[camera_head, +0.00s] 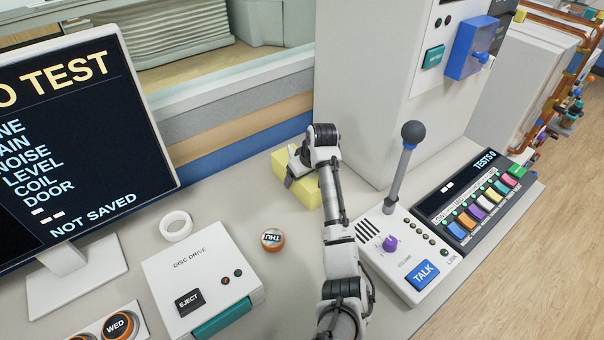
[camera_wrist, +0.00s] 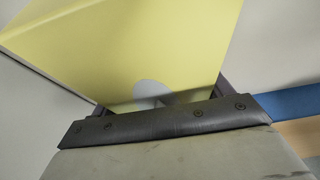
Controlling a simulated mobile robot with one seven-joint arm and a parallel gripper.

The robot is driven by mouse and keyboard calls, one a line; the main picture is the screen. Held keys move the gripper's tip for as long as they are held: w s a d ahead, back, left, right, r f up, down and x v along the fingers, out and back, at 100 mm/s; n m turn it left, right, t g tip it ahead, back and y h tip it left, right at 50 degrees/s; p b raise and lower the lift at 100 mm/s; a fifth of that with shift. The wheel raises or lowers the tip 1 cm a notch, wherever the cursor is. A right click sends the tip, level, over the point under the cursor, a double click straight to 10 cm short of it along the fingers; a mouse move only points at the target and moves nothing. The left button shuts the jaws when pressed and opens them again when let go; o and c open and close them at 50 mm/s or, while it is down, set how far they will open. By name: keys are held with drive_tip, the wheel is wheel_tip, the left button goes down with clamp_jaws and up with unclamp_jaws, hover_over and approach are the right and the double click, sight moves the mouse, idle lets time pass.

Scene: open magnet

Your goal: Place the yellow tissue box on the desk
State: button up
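The yellow tissue box (camera_head: 309,194) is at the back of the desk (camera_head: 225,205), by the striped low wall and left of the tall white cabinet. My gripper (camera_head: 299,170) is over it from above, with a dark finger against the box's side. In the wrist view the yellow box (camera_wrist: 130,50) fills the space between the two fingers, with little or no gap at either side, and a pale oval opening shows near the palm. My gripper looks shut on the box. My arm hides part of it, and I cannot tell whether its underside touches the desk.
A monitor (camera_head: 70,130) stands at left. A white ring (camera_head: 176,225), a disc drive (camera_head: 195,275) and an orange-rimmed THU puck (camera_head: 272,240) lie left of my arm. A talk console with a microphone (camera_head: 412,133) and a button panel (camera_head: 470,205) are at right.

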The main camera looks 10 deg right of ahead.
drive_tip(key=o, duration=0.4)
drive_tip(key=shift+r, duration=0.1)
drive_tip(key=b+v, duration=0.2)
drive_tip(key=v, duration=1)
drive_tip(key=shift+r, duration=0.1)
